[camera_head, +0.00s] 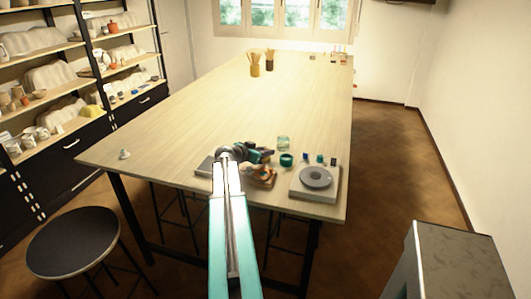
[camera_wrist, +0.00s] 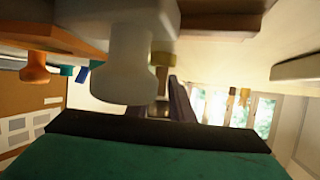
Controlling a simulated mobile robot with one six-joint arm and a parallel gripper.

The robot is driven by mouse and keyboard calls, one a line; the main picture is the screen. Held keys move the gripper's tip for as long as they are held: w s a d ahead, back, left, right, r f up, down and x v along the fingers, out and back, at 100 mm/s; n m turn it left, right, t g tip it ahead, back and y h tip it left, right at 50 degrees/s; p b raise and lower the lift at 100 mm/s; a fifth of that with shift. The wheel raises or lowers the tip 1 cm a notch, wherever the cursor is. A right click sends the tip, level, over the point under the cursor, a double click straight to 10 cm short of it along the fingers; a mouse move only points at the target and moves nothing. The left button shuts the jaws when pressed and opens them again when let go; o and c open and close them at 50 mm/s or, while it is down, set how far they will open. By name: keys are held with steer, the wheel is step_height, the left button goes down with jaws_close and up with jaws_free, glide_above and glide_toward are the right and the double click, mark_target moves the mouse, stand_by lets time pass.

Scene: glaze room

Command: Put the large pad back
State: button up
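I cannot tell for sure which thing is the large pad. The wrist view seems upside down. In it a pale knob-like handle (camera_wrist: 125,65) stands close in front of my gripper, its base cut off at the top edge. An orange piece with a knob (camera_wrist: 35,68) is farther left. In the head view my gripper (camera_head: 258,154) is over the near edge of the table, above a grey flat slab (camera_head: 204,168) and an orange-brown piece (camera_head: 266,174). My arm hides part of both. The fingertips do not show clearly, nor whether they touch anything.
A turntable-like grey disc on a pale block (camera_head: 316,180) stands at the near right corner of the table (camera_head: 210,105). A glass jar (camera_head: 283,142), a teal ring (camera_head: 287,160) and small pots are beside it. A small white knobbed piece (camera_head: 124,154) sits left. The table's middle is clear.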

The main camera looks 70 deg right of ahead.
steer(key=shift+o, duration=0.9)
steer(key=shift+r+p, duration=0.2)
steer(key=shift+p, duration=0.15)
steer(key=shift+w+a+b, duration=0.15)
steer(key=shift+a+b, duration=0.15)
steer(key=shift+a, duration=0.05)
steer(key=b+v, duration=0.3)
steer(key=v, duration=0.8)
steer(key=shift+a+r, duration=0.1)
steer(key=shift+a, duration=0.05)
